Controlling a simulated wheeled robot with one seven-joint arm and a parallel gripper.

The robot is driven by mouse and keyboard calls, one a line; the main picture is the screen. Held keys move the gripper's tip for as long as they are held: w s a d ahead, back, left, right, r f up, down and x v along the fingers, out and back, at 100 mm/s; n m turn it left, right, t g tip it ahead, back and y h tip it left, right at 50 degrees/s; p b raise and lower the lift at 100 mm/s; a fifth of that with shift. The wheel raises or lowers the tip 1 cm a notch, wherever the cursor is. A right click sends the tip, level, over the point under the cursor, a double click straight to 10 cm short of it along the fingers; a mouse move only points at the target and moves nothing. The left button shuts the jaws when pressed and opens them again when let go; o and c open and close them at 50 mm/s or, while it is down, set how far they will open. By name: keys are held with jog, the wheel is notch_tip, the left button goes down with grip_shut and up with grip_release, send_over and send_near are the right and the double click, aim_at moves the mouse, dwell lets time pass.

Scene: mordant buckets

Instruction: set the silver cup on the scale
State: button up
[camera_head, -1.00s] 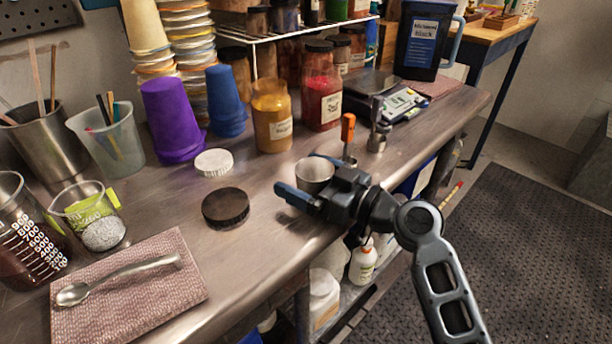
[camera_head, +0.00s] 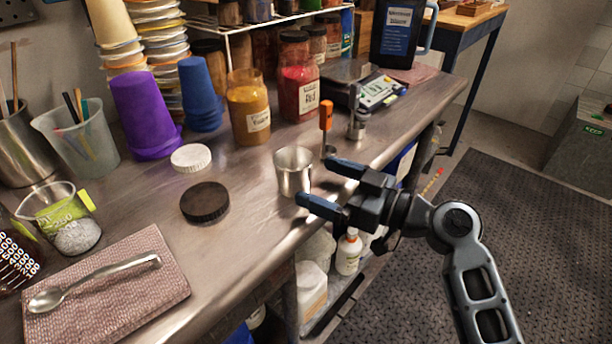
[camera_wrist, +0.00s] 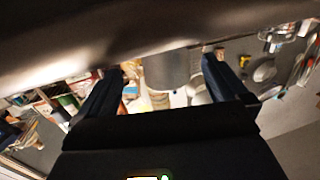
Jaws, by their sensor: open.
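The silver cup (camera_head: 294,172) stands upright and empty-looking on the metal bench near its front edge. My gripper (camera_head: 319,182) is open just right of the cup, its blue fingers pointing toward it. The cup seems to be outside the fingertips, and I see no contact. In the wrist view, a grey cup-like shape (camera_wrist: 168,70) shows between the two spread fingers (camera_wrist: 163,68). The scale (camera_head: 378,91) is farther back on the bench to the right, with a dark plate and a pale front panel.
An orange-handled tool (camera_head: 326,116) and a small metal item (camera_head: 357,125) stand between cup and scale. A black lid (camera_head: 204,202) and a white lid (camera_head: 191,158) lie left of the cup. Yellow (camera_head: 249,107) and red (camera_head: 299,90) jars stand behind.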

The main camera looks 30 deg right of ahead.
aim_at(309, 169)
jog(key=shift+s+d+r+g+p, duration=0.1)
jog(key=shift+s+r+g+p, duration=0.1)
jog(key=shift+r+p, duration=0.25)
jog(key=shift+s+r+g+p, duration=0.15)
jog(key=shift+r+p, duration=0.15)
jog(key=shift+r, duration=0.25)
jog(key=shift+s+r+g+h+p, duration=0.3)
jog(key=shift+s+r+p, duration=0.1)
jog(key=shift+p, duration=0.4)
jog(key=shift+x, duration=1.1)
jog(key=shift+p+x, duration=1.05)
jog(key=shift+x, duration=1.7)
jog(key=shift+c, duration=0.2)
jog(key=c, duration=1.1)
jog(key=shift+o, duration=0.2)
